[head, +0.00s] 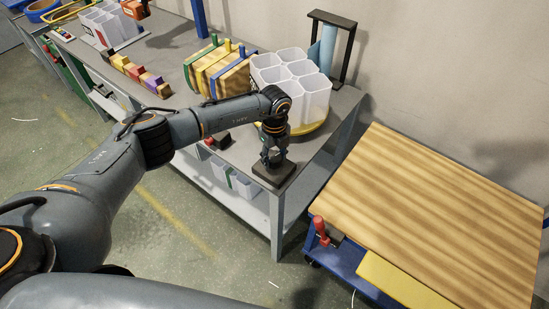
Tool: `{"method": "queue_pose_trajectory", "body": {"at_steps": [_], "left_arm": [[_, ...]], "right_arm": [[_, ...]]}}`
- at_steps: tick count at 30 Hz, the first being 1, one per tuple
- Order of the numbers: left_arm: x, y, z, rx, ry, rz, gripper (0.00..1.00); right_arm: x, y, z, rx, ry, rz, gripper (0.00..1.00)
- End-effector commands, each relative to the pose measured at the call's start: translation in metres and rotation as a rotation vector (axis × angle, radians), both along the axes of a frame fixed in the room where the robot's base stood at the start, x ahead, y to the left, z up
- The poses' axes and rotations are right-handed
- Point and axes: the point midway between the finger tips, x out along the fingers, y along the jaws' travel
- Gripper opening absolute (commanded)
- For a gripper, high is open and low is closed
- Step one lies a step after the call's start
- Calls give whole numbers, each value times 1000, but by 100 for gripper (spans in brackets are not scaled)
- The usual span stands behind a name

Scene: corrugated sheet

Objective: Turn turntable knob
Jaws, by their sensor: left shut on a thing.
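The turntable (316,129) is a round yellow disc near the right end of the grey workbench, and it carries a cluster of white hexagonal cups (301,78). A dark square base (276,176) sits at the bench's front right corner. My left gripper (271,160) points down onto this base, in front of the turntable. It is shut on the knob there, which the fingers mostly hide. I cannot tell the knob's angle. My right gripper is not in view.
A striped wooden block with coloured clamps (217,73) stands behind my left forearm. A small red and black object (218,141) lies left of the gripper. A black frame with a blue cylinder (328,48) stands behind the cups. A wood-topped blue cart (440,210) is at right.

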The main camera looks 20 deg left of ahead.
Motion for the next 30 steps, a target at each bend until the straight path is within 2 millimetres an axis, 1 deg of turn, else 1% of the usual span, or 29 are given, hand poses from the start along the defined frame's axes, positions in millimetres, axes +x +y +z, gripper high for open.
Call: {"method": "queue_pose_trajectory", "body": {"at_steps": [1, 14, 30], "left_arm": [[1, 1, -2, 0, -3, -45, 16], [1, 1, -3, 1, -3, -454, 16], [1, 2, -3, 1, -5, -966, 16]], "right_arm": [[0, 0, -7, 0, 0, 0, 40], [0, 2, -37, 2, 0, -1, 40], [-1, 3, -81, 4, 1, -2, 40]]}}
